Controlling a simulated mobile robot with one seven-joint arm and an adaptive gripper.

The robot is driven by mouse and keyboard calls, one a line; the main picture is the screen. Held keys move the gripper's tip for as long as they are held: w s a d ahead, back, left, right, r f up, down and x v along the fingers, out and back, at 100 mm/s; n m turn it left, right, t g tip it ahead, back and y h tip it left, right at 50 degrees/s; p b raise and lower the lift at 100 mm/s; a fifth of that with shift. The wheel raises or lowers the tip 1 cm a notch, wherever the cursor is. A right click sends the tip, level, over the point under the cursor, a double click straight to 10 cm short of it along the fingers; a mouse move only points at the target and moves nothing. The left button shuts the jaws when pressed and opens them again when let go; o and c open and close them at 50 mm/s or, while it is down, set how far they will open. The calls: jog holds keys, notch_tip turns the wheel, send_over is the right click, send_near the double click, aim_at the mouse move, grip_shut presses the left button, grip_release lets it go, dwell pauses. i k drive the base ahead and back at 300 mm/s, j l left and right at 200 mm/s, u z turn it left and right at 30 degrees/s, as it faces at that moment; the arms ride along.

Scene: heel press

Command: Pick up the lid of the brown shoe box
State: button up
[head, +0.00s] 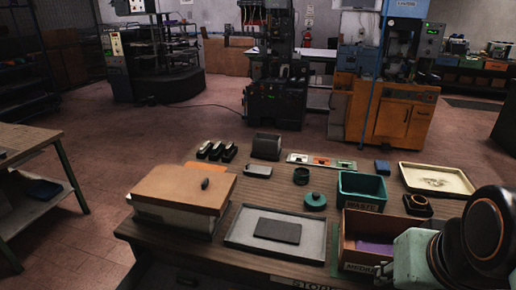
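A box with a tan-brown lid (165,187) stands at the left end of the wooden workbench. The lid lies flat on top, and the box's pale body (172,219) shows below it. A small dark object (205,184) sits on the lid; I cannot tell whether it is fixed there. Part of my arm shows at the lower right, far from the lid. I cannot make out my gripper's fingers in this view.
A grey tray (236,238) with a dark slab is right of the box. An open brown box (349,222), a green bin (342,186) and a cream tray (472,184) stand farther right. Black items (217,151) and an orange piece (212,167) lie behind the lidded box.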

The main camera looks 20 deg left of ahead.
aim_at(206, 192)
jog(key=j, duration=1.85)
